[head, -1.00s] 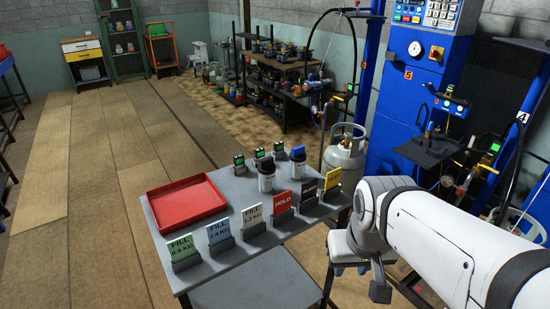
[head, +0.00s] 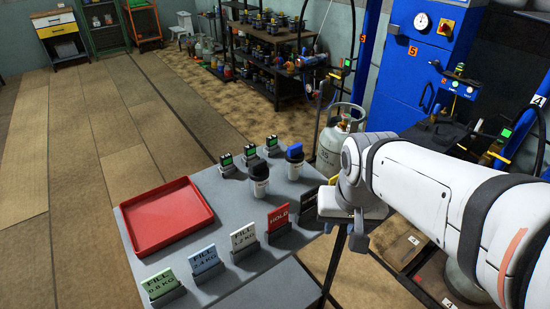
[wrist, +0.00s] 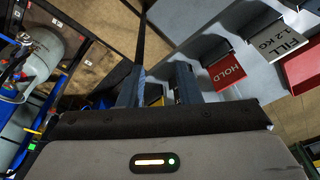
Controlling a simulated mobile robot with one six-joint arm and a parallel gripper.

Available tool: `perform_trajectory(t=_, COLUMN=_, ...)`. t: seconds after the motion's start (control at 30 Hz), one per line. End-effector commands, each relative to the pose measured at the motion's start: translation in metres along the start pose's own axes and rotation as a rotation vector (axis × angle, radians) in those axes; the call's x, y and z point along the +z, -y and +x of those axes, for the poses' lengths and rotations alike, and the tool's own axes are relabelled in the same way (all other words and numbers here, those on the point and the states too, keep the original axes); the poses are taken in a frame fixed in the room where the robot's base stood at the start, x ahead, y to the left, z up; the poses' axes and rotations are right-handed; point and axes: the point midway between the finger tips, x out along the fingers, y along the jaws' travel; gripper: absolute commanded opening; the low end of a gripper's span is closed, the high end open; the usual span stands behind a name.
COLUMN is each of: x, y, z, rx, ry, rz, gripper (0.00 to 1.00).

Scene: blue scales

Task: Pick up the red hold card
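The red HOLD card (head: 279,217) stands in a dark holder (head: 279,236) in a row along the table's front. It also shows in the wrist view, where the red card (wrist: 228,71) lies right of my fingers, apart from them. My gripper (wrist: 157,78) is open, with a gap between its two fingers and no card held. A yellow card (wrist: 155,94) shows partly behind the fingers in the wrist view.
White (head: 242,236), blue (head: 203,260) and green (head: 159,283) FILL cards stand left of the red card. A black card holder (head: 307,208) stands to its right. A red tray (head: 166,243), small bottles (head: 259,178) and displays stand on the grey table. A gas cylinder (head: 338,145) is behind.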

Motion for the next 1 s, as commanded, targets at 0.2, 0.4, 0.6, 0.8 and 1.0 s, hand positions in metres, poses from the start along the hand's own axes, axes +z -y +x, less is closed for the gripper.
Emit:
perform_trajectory(t=0.2, x=-0.048, y=0.047, z=0.001, rx=0.013, ry=0.094, rz=0.337, gripper=0.31)
perform_trajectory(t=0.4, x=-0.078, y=0.093, z=0.021, rx=0.065, ry=0.155, rz=0.662, gripper=0.31)
perform_trajectory(t=0.6, x=-0.088, y=0.118, z=0.037, rx=0.103, ry=0.176, rz=0.84, gripper=0.31)
perform_trajectory(t=0.8, x=-0.085, y=0.121, z=0.058, rx=0.113, ry=0.18, rz=0.873, gripper=0.31)
perform_trajectory(t=1.0, x=-0.081, y=0.124, z=0.078, rx=0.112, ry=0.18, rz=0.87, gripper=0.31)
